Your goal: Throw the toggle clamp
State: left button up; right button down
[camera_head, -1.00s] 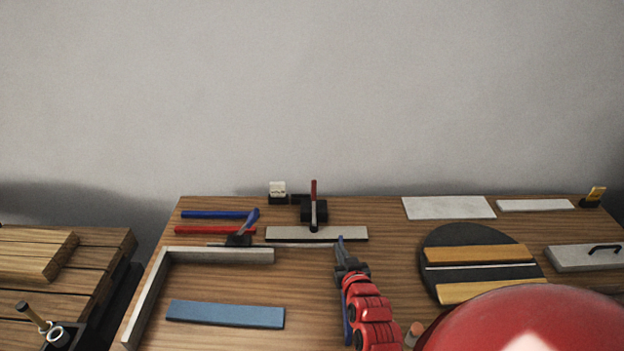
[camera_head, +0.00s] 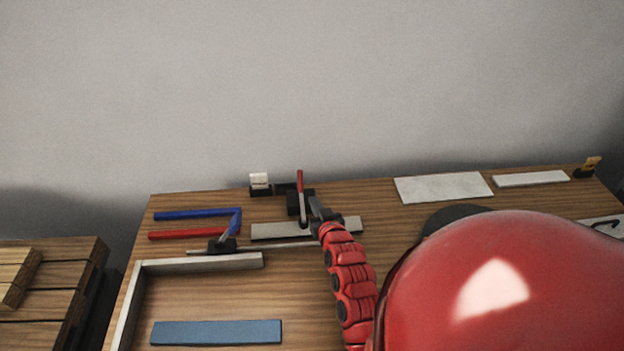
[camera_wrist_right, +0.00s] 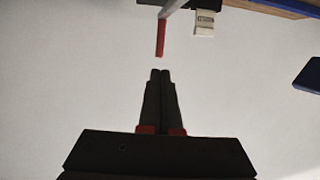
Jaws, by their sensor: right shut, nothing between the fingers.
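The toggle clamp (camera_head: 297,205) has a black base and an upright metal lever with a red handle (camera_head: 300,182). It stands at the back middle of the table, behind a pale strip (camera_head: 275,231). My right gripper (camera_head: 316,203) is shut and empty, close to the right of the lever. In the right wrist view the red handle (camera_wrist_right: 160,38) hangs just beyond the closed fingertips (camera_wrist_right: 160,72), with a small gap in the picture. A second clamp-like fixture (camera_head: 225,244) with a blue handle stands front left. My left gripper is out of view.
A white block (camera_head: 259,180) stands left of the clamp. Blue (camera_head: 188,214) and red (camera_head: 188,234) bars lie left. A metal corner fence (camera_head: 200,264) and blue plate (camera_head: 216,332) are in front. A white sheet (camera_head: 443,187) lies right. My red arm hides the front right.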

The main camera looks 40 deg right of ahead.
jog(key=p, duration=0.4)
send_near(301, 177)
jog(key=x, duration=0.5)
jog(key=shift+w+f, duration=0.15)
jog(key=shift+w, duration=0.05)
jog(key=shift+w+d+f, duration=0.15)
jog(key=shift+w+d, duration=0.1)
jog(key=shift+w, duration=0.4)
jog(key=shift+d, duration=0.1)
